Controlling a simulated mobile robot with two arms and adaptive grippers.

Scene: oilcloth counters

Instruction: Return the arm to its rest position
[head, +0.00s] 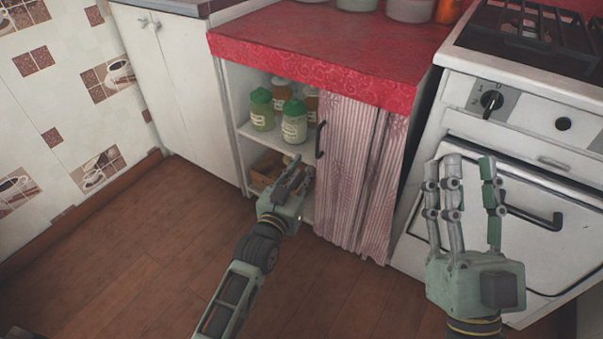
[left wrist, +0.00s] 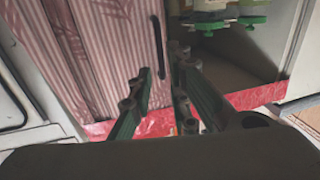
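My left gripper (head: 297,172) reaches in front of the open shelf cabinet, just below and left of the black handle (head: 320,140) on the striped curtain door (head: 350,170). In the left wrist view its fingers (left wrist: 162,62) stand apart with nothing between them, and the handle (left wrist: 158,45) shows beside them, apart from the fingers. My right gripper (head: 462,165) is raised in front of the white oven, fingers spread and empty.
Green-lidded jars (head: 262,108) and brown-topped jars stand on the cabinet shelf (head: 285,140); a brown box (head: 265,168) sits below. The red oilcloth counter (head: 310,45) is above. The stove (head: 540,120) with its black oven handle (head: 535,218) is right. Wooden floor (head: 140,230) is clear at left.

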